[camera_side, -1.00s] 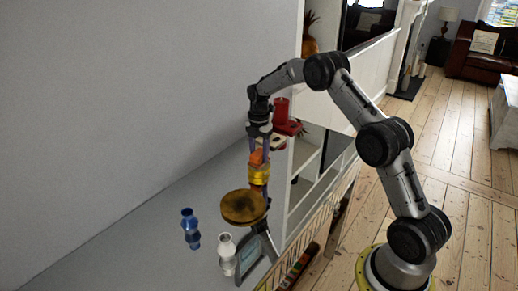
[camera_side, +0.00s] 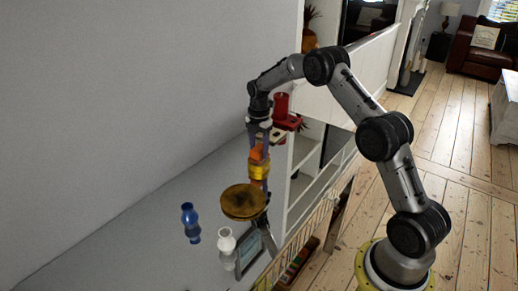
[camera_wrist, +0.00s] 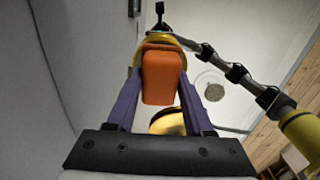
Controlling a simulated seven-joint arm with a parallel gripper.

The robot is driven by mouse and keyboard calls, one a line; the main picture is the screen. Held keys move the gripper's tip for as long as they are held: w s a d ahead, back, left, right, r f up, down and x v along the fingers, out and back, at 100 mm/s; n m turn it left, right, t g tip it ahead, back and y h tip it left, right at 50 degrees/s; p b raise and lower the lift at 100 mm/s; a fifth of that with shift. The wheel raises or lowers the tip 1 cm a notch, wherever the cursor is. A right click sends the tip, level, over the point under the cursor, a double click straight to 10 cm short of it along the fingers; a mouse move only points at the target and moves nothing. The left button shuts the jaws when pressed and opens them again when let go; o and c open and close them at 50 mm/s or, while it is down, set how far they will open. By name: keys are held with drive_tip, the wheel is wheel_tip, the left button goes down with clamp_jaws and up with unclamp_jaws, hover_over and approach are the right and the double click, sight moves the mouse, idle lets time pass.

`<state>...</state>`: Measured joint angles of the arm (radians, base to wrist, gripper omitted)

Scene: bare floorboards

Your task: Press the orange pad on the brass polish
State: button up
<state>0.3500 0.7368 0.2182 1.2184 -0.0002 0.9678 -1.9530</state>
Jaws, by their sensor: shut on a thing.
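The orange pad (camera_wrist: 163,75) is between the two purple fingers of my gripper (camera_wrist: 154,95) in the wrist view. My gripper is shut on it. In the side view the orange pad (camera_side: 257,153) shows low between the fingers. A yellow thing (camera_side: 258,171) sits directly below it; I cannot tell if this is the brass polish. In the wrist view a yellow rim shows behind the pad's upper end. Below in the side view is a round, brownish-gold disc (camera_side: 243,203), seen from above. I cannot tell whether the yellow thing touches it.
A blue vase-shaped piece (camera_side: 190,223) and a white one (camera_side: 227,245) stand left of and below the disc. A grey framed panel (camera_side: 249,253) is beside the white one. A red cylinder (camera_side: 281,105) and white shelving are right of my gripper.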

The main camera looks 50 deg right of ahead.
sight(258, 148)
drive_tip(key=shift+f, duration=0.55)
idle(1.2)
drive_tip(key=shift+r, duration=0.1)
drive_tip(key=shift+r, duration=3.5)
drive_tip(key=shift+a, duration=0.1)
drive_tip(key=s+a+f+m, duration=0.1)
drive_tip(key=s+a+m, duration=0.3)
drive_tip(key=a+m, duration=0.5)
drive_tip(key=s+a+f+m, duration=0.1)
drive_tip(key=s+a+m, duration=0.3)
drive_tip(key=a+m, duration=0.5)
drive_tip(key=shift+a, duration=0.3)
